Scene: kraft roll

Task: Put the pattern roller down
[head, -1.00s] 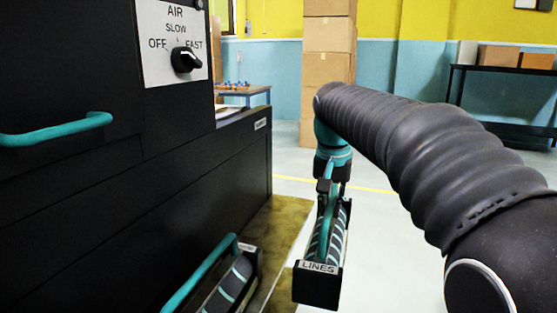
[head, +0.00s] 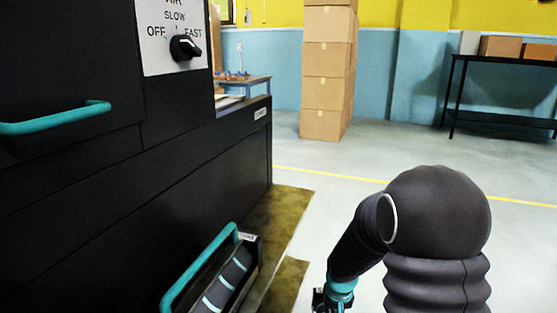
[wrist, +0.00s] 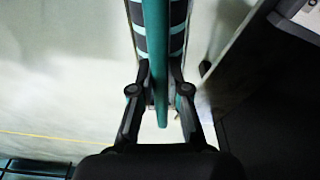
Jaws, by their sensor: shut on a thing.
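The pattern roller (wrist: 177,35), dark with pale teal stripes, hangs from a teal bar handle (wrist: 154,50) in the wrist view. My gripper (wrist: 160,88) is shut on that handle, a finger on each side. A second striped roller (head: 228,283) with a teal handle (head: 200,262) sits in a dark holder beside the black machine, left of my gripper.
The black machine (head: 150,200) with a speed knob (head: 185,48) fills the left. An olive mat (head: 289,210) lies along its foot. Stacked cardboard boxes (head: 326,75) and a black table (head: 505,118) stand at the back. The floor (head: 330,205) between is clear.

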